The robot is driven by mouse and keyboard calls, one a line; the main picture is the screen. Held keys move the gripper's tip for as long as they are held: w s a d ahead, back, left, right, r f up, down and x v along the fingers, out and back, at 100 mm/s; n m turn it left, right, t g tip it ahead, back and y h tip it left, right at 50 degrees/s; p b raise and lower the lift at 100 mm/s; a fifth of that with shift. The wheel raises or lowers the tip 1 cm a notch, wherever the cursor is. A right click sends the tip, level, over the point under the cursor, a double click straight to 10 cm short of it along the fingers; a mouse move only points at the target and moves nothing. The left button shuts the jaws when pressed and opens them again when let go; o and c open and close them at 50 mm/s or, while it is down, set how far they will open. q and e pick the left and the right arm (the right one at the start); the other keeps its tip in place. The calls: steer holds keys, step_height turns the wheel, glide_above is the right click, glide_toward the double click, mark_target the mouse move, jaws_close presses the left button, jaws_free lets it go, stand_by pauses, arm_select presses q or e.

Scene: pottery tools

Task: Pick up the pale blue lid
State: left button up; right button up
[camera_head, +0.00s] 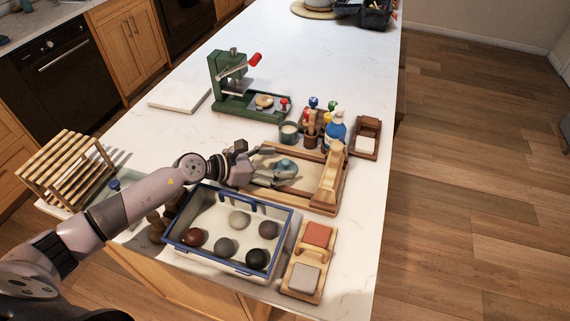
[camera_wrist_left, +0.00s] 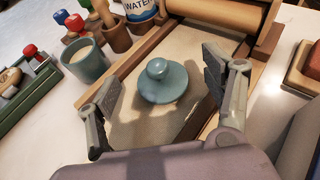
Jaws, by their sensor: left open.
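The pale blue lid (camera_wrist_left: 164,86) is round with a ball knob on top. It lies knob up on the pale bed of a wooden slab-roller tray (camera_wrist_left: 131,119). In the head view the lid (camera_head: 286,167) shows just beyond my left gripper's fingertips, partly covered by the gripper. My left gripper (camera_head: 282,171) is open and empty. In the left wrist view its fingers (camera_wrist_left: 158,105) stand apart on either side of the lid, with gaps between them and it. My right gripper is not in view.
A wooden roller (camera_head: 329,174) spans the tray's right side. A blue-rimmed bin (camera_head: 228,260) with several balls stands in front. A grey-blue cup (camera_head: 289,133), tool holder (camera_head: 311,138) and water bottle (camera_head: 336,131) stand behind. A green press (camera_head: 228,89) is further back.

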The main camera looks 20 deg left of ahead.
mark_target(282, 164)
arm_select(q)
steer(key=x, duration=0.3)
steer(key=shift+w+d+f+p, duration=0.1)
steer(key=shift+w+d+p, duration=0.05)
steer(key=shift+w+p, duration=0.15)
steer(key=shift+s, duration=0.1)
steer(key=shift+c, duration=0.7)
steer(key=shift+s, duration=0.1)
steer(key=c, duration=1.5)
jaws_close()
